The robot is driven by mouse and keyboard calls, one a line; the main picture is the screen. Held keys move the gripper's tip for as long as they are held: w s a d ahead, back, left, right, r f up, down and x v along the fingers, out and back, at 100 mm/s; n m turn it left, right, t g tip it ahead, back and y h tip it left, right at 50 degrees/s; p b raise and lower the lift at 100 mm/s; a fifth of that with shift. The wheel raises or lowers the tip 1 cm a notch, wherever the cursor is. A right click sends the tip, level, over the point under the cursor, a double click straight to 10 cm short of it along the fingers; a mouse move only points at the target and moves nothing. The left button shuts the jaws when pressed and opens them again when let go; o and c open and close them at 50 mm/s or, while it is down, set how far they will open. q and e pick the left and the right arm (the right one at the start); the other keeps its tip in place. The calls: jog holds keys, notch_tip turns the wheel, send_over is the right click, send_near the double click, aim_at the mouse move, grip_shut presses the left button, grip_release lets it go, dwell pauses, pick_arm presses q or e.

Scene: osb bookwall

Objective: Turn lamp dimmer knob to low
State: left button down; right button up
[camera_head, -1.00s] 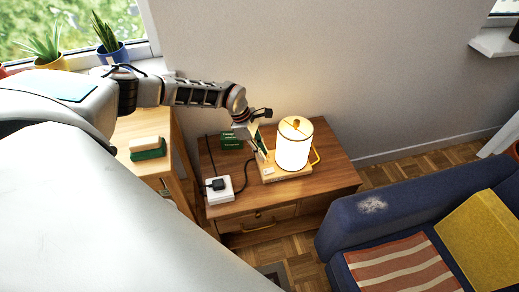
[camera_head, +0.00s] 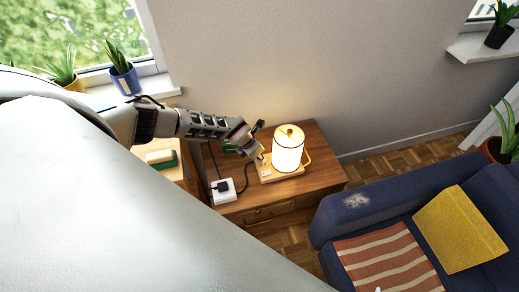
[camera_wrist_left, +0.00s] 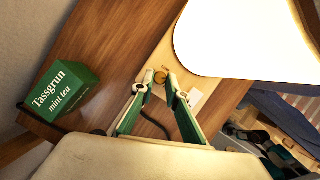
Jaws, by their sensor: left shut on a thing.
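The lit lamp (camera_head: 287,156) has a white cylindrical shade and a light wooden base (camera_head: 266,173), standing on a brown wooden cabinet (camera_head: 322,168). In the left wrist view the shade (camera_wrist_left: 240,38) glows at the upper right. The small brass dimmer knob (camera_wrist_left: 161,76) sits on the base, with small lettering beside it too tiny to read. My left gripper (camera_wrist_left: 157,87) reaches down to the knob and is shut on it, green fingers on either side. In the head view my left gripper (camera_head: 259,155) is left of the shade. My right gripper is not in view.
A green mint tea box (camera_wrist_left: 66,88) stands on the cabinet, also seen behind my arm. A white power strip (camera_head: 222,191) with a black plug and cord lies at the cabinet's left front. A blue sofa (camera_head: 345,210) stands to the right.

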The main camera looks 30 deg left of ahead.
pick_arm(q)
jog(key=n, duration=0.1)
jog(key=n+y, duration=0.1)
jog(key=n, duration=0.2)
jog(key=shift+d+y, duration=0.3)
jog(key=shift+y, duration=0.1)
jog(key=shift+w+d+n+y, duration=0.1)
jog(key=shift+n+y, duration=0.25)
jog(key=shift+n, duration=0.7)
jog(key=shift+d+n+y, duration=0.1)
jog(key=shift+n+y, duration=0.25)
jog(key=shift+n, duration=0.7)
